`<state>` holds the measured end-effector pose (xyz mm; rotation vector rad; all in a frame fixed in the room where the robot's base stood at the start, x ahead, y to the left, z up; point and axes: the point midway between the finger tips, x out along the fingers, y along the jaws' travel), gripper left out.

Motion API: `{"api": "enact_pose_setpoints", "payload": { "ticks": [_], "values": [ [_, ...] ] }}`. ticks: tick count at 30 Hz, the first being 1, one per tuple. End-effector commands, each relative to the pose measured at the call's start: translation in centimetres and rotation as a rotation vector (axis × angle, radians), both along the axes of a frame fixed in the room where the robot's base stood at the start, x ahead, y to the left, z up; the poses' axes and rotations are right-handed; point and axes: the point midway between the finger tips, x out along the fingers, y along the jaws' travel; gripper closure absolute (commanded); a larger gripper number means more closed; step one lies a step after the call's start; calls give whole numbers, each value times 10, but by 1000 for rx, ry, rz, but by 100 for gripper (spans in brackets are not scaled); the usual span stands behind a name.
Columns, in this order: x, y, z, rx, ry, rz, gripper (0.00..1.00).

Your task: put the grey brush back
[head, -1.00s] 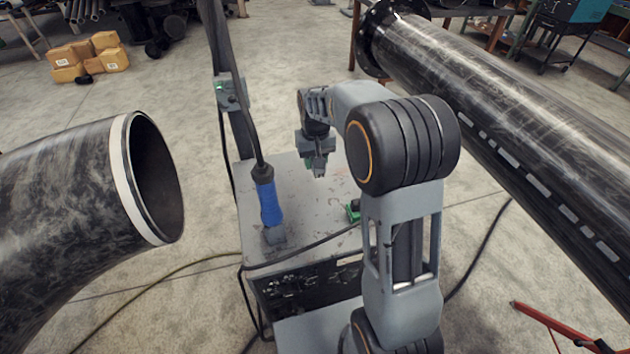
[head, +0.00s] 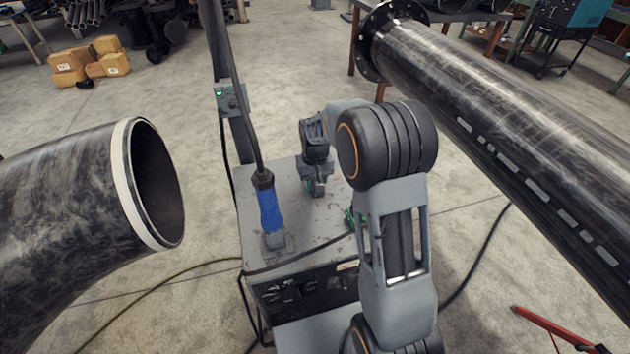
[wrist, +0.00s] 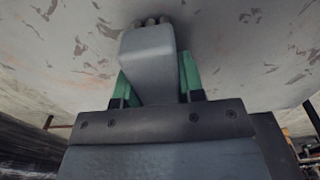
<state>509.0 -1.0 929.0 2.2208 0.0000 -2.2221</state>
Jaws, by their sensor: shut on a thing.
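My gripper (head: 317,188) is over the far part of the grey cart top (head: 300,222) in the head view. In the wrist view its green fingers (wrist: 157,78) are shut on the grey brush (wrist: 148,62), on either side of its smooth grey body. The brush's far end, with small dark rounded tips, points at the scuffed cart top. I cannot tell whether it touches. In the head view the brush is small and mostly hidden by the gripper.
A blue-handled corded tool (head: 268,210) stands on the cart, left of my gripper. A green object (head: 350,219) sits near the cart's right edge, partly behind my arm. A post with a box (head: 230,97) rises behind the cart. Large pipes flank it, left (head: 60,200) and right (head: 500,110).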

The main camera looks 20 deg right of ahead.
Motion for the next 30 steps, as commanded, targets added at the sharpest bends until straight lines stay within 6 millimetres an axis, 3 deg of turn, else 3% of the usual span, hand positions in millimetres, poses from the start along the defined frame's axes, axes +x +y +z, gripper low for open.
{"api": "enact_pose_setpoints", "payload": {
  "ticks": [1,2,10,20,30],
  "values": [
    [0,0,-3,0,0,0,83],
    [0,0,-3,0,0,0,63],
    [0,0,-2,0,0,0,38],
    [1,0,5,0,-2,0,38],
    [1,0,65,0,-4,0,38]
  ]
}}
